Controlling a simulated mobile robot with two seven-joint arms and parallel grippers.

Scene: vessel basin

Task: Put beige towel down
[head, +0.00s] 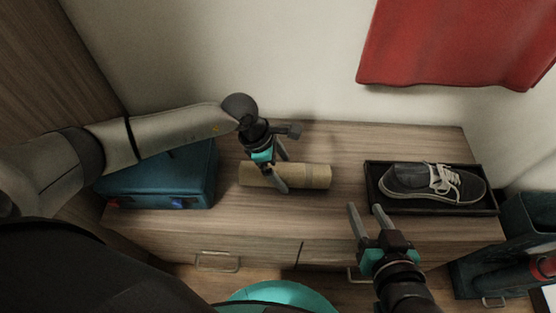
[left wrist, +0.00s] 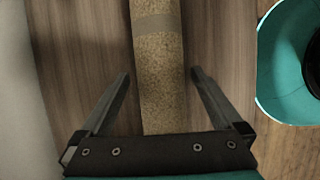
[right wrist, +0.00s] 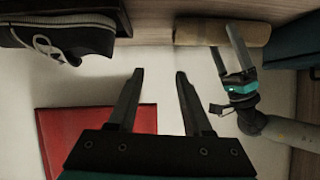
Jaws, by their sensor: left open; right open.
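The beige towel (head: 312,176) is rolled into a cylinder with a darker band and lies on the wooden dresser top (head: 340,143). It also shows in the left wrist view (left wrist: 157,70), running between the fingers. My left gripper (head: 282,170) is open above the towel, with one finger on each side of it. The fingers appear apart from the towel in the left wrist view. My right gripper (head: 365,217) is open and empty near the front edge of the dresser, right of the towel. The towel also shows in the right wrist view (right wrist: 195,31).
A teal case (head: 180,180) stands at the left of the dresser top. A dark sneaker (head: 430,183) lies in a black tray (head: 460,208) at the right. A red cloth (head: 455,45) hangs on the wall. The wood between towel and tray is clear.

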